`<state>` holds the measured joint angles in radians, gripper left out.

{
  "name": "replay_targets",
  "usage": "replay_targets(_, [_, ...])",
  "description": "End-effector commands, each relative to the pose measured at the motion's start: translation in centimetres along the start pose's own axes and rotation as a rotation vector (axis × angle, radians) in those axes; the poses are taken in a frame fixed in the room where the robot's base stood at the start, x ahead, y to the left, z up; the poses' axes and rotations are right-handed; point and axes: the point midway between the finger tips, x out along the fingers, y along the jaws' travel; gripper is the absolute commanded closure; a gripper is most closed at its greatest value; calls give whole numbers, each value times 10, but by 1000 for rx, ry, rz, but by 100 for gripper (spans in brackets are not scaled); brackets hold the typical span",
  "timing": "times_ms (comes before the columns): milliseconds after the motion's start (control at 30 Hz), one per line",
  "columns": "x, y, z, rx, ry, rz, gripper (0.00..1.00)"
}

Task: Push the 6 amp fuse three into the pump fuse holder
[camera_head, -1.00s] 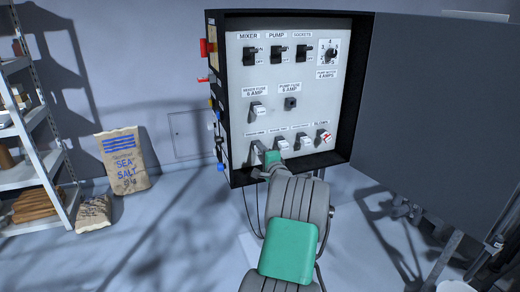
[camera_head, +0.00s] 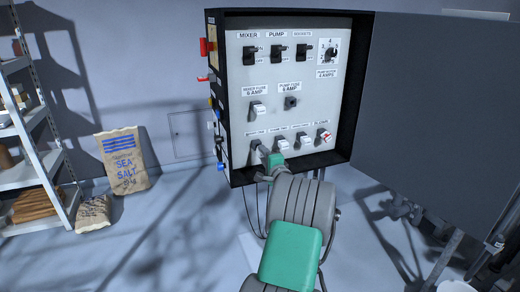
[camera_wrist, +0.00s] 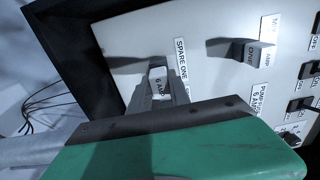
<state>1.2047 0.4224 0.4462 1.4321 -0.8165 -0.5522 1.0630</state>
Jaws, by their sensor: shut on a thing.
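The pump fuse holder (camera_head: 291,102) is a small dark socket on the pale panel, under the PUMP FUSE 6 AMP label, with no white fuse in it. My gripper (camera_head: 256,147) is at the lower left of the panel. In the wrist view my gripper (camera_wrist: 164,86) is shut on a white fuse (camera_wrist: 159,79) marked 6 AMP, beside the SPARE ONE label (camera_wrist: 181,59). I cannot tell whether this fuse is still seated. Which fuse is number three is not readable. Other white fuses sit in the lower row (camera_head: 283,146) (camera_head: 307,140).
A fuse (camera_head: 258,109) fills the mixer fuse holder, left of the pump holder. A red-marked fuse (camera_head: 324,136) is at the lower right. Switches (camera_head: 277,51) line the top. The black box rim (camera_head: 229,130) and open grey door (camera_head: 435,120) flank the panel.

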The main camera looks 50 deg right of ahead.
Motion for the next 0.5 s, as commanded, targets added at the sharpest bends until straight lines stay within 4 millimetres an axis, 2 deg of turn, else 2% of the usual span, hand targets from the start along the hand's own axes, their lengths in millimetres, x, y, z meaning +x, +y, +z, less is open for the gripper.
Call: replay_targets(500, [-24, 0, 0, 0, 1, 0, 100])
